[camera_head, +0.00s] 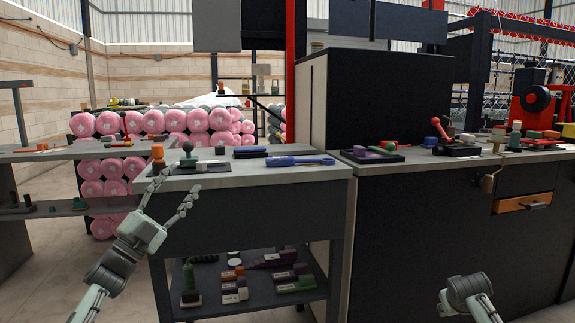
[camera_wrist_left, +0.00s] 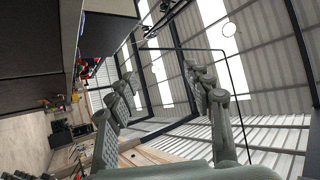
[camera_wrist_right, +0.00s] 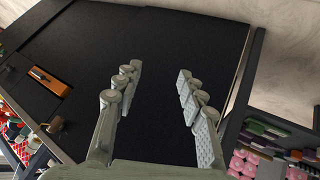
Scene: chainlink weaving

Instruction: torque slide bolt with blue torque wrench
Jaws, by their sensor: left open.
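A blue torque wrench (camera_head: 300,161) lies flat on the grey top of the middle workbench, near its front right. My left gripper (camera_head: 174,190) is open and empty at that bench's front left corner, well left of the wrench. The left wrist view shows its two fingers (camera_wrist_left: 160,88) apart with nothing between them. My right gripper (camera_wrist_right: 158,76) is open and empty in the right wrist view, facing a dark cabinet panel. In the head view only part of the right arm shows, low at the right. I cannot tell which small part is the slide bolt.
An orange part (camera_head: 158,153), a dark green knob (camera_head: 187,157) and another blue item (camera_head: 251,152) sit on the middle bench. A tall black cabinet (camera_head: 388,95) stands at right. Shelf parts lie below.

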